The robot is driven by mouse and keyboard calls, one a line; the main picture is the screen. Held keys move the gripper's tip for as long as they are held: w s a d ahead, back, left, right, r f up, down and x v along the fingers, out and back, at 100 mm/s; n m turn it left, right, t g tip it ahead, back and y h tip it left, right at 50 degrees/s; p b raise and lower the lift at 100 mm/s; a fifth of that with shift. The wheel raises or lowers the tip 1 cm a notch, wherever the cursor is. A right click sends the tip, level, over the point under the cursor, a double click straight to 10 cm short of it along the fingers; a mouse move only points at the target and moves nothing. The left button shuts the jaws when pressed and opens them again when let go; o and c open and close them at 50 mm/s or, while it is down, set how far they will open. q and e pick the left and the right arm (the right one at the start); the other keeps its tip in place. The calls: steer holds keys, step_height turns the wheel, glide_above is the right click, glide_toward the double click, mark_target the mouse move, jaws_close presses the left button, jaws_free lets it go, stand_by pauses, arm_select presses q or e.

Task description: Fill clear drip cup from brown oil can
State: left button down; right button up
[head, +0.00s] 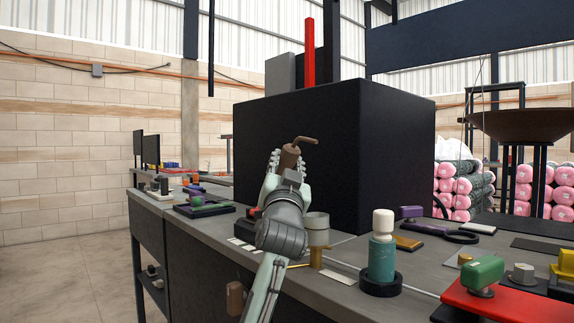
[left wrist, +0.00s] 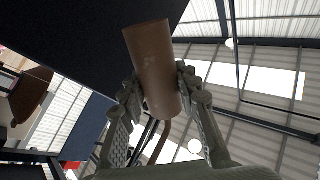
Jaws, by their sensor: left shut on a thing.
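The brown oil can (head: 289,159) is held up in my left gripper (head: 288,166), above the workbench and in front of the big black box. Its bent spout (head: 305,140) points right in the head view. In the left wrist view the can's brown body (left wrist: 153,65) sits between the two fingers (left wrist: 155,90), which close on its sides. The clear drip cup (head: 317,222) stands upright on a brass fitting on the bench, just right of my left wrist and below the can. Its contents cannot be made out. My right gripper is not in view.
The black box (head: 330,150) fills the space behind the gripper. A teal bottle with a white top (head: 382,250) stands right of the cup. A red block with a green knob (head: 483,275) lies at the right front. A dark tray (head: 205,210) is at left.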

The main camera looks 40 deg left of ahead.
mark_target(287, 153)
arm_select(q)
step_height(287, 153, up, 3)
steer(key=shift+r+p, duration=0.15)
steer(key=shift+p, duration=1.05)
steer(key=shift+r, duration=0.95)
steer(key=n+g, duration=0.3)
steer(key=shift+d+r+h, duration=0.1)
steer(key=shift+r+h, duration=0.1)
steer(key=shift+h, duration=0.1)
steer(key=shift+f+n+g+h, duration=0.2)
steer(key=shift+n+g+h, duration=0.5)
steer(key=shift+n+g, duration=0.25)
steer(key=s+d+r, duration=0.3)
steer(key=s+d, duration=0.3)
steer(key=s, duration=0.1)
steer(key=shift+s, duration=0.3)
